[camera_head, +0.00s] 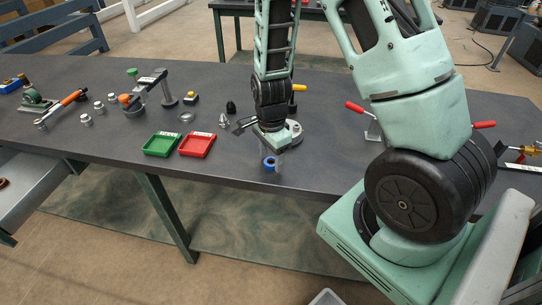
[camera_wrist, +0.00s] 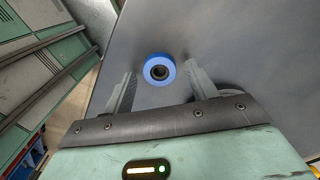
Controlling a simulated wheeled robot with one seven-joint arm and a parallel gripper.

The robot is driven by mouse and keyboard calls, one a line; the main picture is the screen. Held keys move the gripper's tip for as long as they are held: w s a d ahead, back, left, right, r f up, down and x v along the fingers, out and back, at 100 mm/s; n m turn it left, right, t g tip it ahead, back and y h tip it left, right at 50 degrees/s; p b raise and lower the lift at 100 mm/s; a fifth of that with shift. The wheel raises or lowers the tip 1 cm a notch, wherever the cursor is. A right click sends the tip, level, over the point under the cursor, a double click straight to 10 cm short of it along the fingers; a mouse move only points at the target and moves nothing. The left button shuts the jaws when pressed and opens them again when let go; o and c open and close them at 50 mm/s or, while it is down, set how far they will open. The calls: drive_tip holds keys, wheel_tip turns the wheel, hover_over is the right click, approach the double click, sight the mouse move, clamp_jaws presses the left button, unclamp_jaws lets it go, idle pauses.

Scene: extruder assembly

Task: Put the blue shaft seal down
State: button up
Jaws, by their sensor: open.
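The blue shaft seal (camera_head: 269,164) lies on the dark table near its front edge, right of the red tray in the head view. In the wrist view the blue shaft seal (camera_wrist: 159,69) is a blue ring with a dark centre, resting flat. My gripper (camera_head: 271,150) is just above it, pointing down. In the wrist view my gripper (camera_wrist: 160,84) has its two fingers apart on either side of the seal, with a visible gap on each side. The fingertips do not appear to touch it.
A green tray (camera_head: 162,144) and a red tray (camera_head: 196,145) stand left of my gripper. Small metal parts and a clamp-like fixture (camera_head: 150,88) sit further left. Red-handled tools lie to the right. The table's front edge is close to the seal.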

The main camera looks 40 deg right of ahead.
sight(271, 161)
wheel_tip(271, 161, up, 11)
drive_tip(key=s+a+r+n+y, duration=0.1)
drive_tip(key=s+a+r+n, duration=0.25)
drive_tip(key=a+n, duration=0.4)
drive_tip(key=s+a+r+n, duration=0.2)
drive_tip(key=s+a+n, duration=0.2)
drive_tip(key=a+n, duration=0.4)
drive_tip(key=s+a+r+n, duration=0.2)
drive_tip(key=s+a+n, duration=0.5)
drive_tip(key=s+n, duration=0.3)
drive_tip(key=shift+s+r+n+p, duration=0.15)
drive_tip(key=shift+r+n+p, duration=0.15)
drive_tip(key=shift+n, duration=0.55)
